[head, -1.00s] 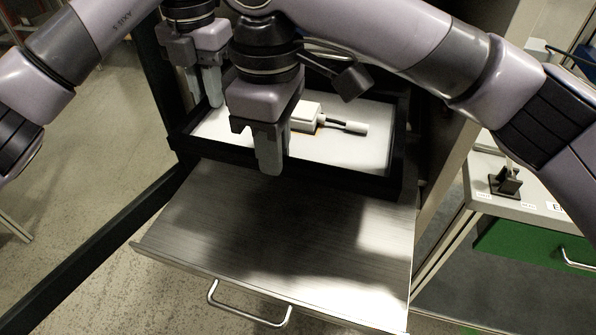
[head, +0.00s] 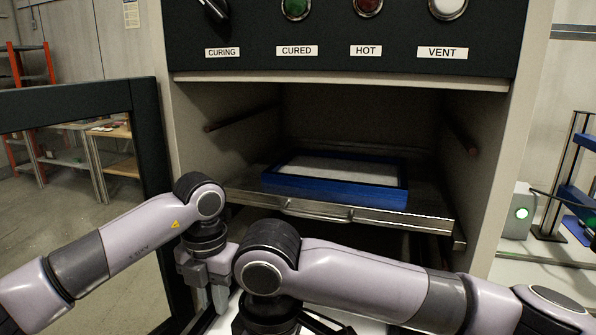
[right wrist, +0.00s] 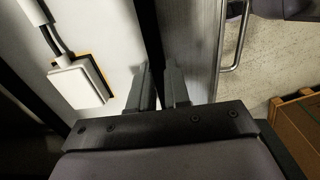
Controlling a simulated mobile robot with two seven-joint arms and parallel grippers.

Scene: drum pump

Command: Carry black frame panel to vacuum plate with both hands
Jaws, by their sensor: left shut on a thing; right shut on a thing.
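In the right wrist view, the black frame panel (right wrist: 149,35) has a dark side wall and a pale inner sheet. My right gripper (right wrist: 161,85) is shut on that wall, one finger on each side. In the head view my left gripper (head: 208,292) points down at the lower left; its fingertips are near the picture's bottom edge, shut on the frame, though the contact is hard to see. A bit of the pale sheet (head: 228,312) shows beside it. My right gripper is hidden behind its arm there. I cannot identify the vacuum plate in these views.
A white box with a cable (right wrist: 78,84) lies on the pale sheet. A brushed metal plate with a handle (right wrist: 238,38) lies beside the frame. Ahead, an open cabinet holds a blue-framed panel (head: 335,184) on a metal shelf (head: 430,222). A black-framed door (head: 147,120) stands open at left.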

